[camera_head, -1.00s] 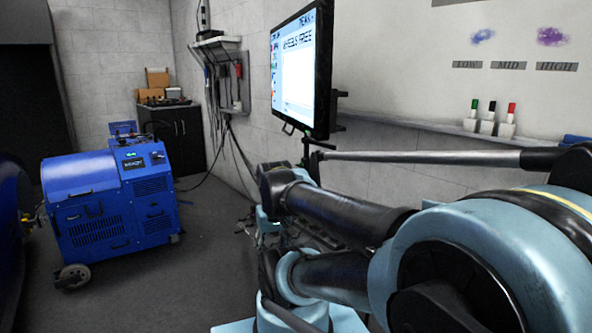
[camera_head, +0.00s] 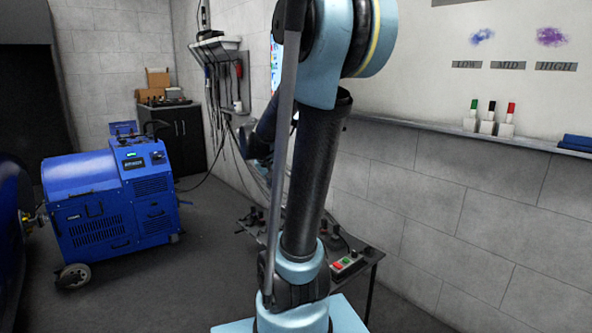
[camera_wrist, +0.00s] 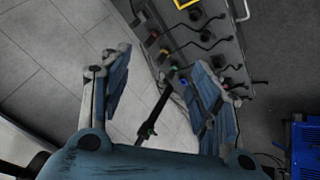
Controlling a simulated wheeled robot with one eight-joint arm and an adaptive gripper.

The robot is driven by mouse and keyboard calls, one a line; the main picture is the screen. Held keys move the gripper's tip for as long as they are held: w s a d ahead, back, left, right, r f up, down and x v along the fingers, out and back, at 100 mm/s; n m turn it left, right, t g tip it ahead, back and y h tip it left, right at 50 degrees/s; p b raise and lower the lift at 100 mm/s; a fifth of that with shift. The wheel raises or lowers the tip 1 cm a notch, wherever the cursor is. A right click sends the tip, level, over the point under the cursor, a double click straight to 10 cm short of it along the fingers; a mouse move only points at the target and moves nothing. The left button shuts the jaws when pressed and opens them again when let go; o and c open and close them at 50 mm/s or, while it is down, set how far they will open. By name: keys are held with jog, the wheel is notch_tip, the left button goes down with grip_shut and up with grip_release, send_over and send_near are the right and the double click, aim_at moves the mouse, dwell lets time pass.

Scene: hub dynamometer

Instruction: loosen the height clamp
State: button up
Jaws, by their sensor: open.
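My gripper (camera_wrist: 160,92) is open and empty in the wrist view, its two blue-grey fingers spread apart. I cannot pick out the height clamp in either view. The blue hub dynamometer (camera_head: 100,205) stands on wheels on the floor at the left of the head view, with a small lit display on its top. A blue edge at the right of the wrist view (camera_wrist: 303,148) appears to be the same unit, well apart from my fingers. In the head view my arm stands upright in the middle, and I cannot make out its gripper clearly.
A dark bench (camera_head: 350,250) with knobs and tools stands by the right wall, partly behind my arm. A black cabinet (camera_head: 185,135) with boxes stands at the back. A marker ledge (camera_head: 440,128) runs along the right wall. Floor between dynamometer and bench is mostly clear, with a cable.

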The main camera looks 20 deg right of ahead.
jog(key=w+d+m+t+h, duration=0.1)
jog(key=w+d+m+h, duration=0.15)
jog(key=w, duration=0.95)
jog(key=w+d+m+h, duration=0.2)
jog(key=w+d+h, duration=0.1)
jog(key=w, duration=0.9)
jog(key=w+a+f+m+t+h, duration=0.1)
jog(key=w+f+m+h, duration=0.15)
jog(key=w+f, duration=0.4)
jog(key=w+f+m+t+h, duration=0.1)
jog(key=w+f+m+h, duration=0.15)
jog(key=w, duration=0.75)
jog(key=x, duration=1.7)
jog(key=shift+f, duration=0.15)
jog(key=shift+d+n, duration=0.1)
jog(key=shift+n, duration=0.15)
jog(key=c, duration=1)
